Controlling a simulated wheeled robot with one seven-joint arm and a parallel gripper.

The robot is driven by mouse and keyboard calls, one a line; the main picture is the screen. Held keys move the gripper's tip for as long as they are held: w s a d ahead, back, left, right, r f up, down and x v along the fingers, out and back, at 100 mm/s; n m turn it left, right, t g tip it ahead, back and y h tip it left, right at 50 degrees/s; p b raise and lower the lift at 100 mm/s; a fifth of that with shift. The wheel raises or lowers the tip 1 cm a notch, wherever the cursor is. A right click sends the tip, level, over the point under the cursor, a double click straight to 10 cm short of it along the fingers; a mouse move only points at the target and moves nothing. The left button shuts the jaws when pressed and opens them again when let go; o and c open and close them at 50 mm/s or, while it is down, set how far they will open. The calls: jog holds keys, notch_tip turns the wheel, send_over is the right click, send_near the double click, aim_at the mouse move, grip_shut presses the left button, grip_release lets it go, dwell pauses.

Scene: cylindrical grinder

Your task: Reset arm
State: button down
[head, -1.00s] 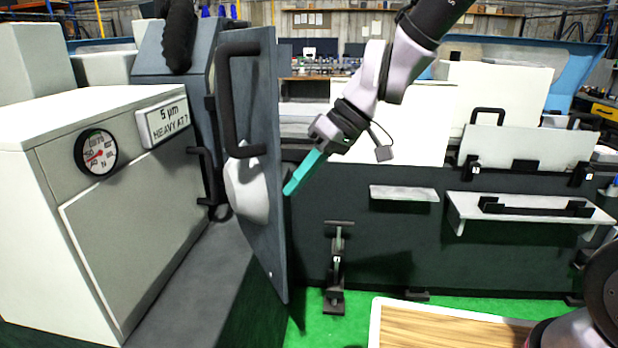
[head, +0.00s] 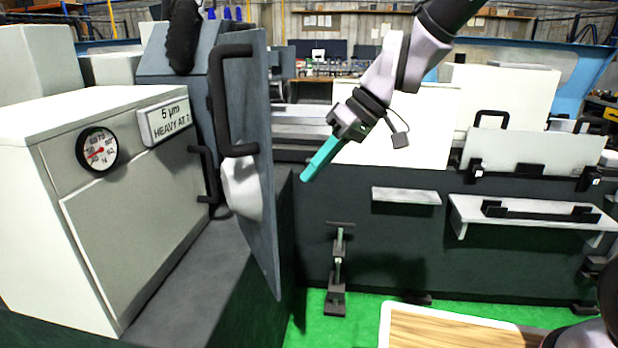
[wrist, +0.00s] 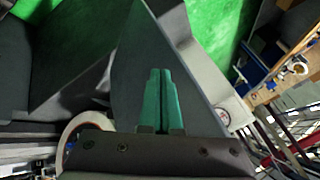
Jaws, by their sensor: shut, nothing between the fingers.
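My gripper (head: 306,177) has teal fingers that are shut with nothing between them. In the head view it hangs from the arm, pointing down and left, to the right of the grey door panel (head: 262,190). A gap shows between the fingertips and the panel. The panel stands swung open, with a black handle (head: 222,100) and a white bulge on its left face. In the wrist view the closed teal fingers (wrist: 162,75) show side by side in front of a dark grey flat surface.
A white cabinet with a round gauge (head: 97,149) and a small sign (head: 165,122) stands at the left. Shelves with a black bar (head: 537,211) are at the right. A wooden board (head: 450,332) lies on the green floor. A small black stand (head: 337,270) is below my gripper.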

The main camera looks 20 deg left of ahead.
jog(key=w+d+r+m+t, duration=0.4)
jog(key=d+r, duration=0.6)
jog(key=d, duration=0.5)
jog(key=d+r+m+t+h, duration=0.2)
jog(key=d+m, duration=0.4)
jog(key=d, duration=0.6)
jog(key=d+r+m+t+h, duration=0.3)
jog(key=d+m, duration=0.3)
jog(key=d, duration=0.6)
jog(key=shift+d+r+m, duration=0.2)
jog(key=shift+d+m, duration=0.05)
jog(key=shift+m, duration=0.15)
jog(key=shift+a, duration=0.1)
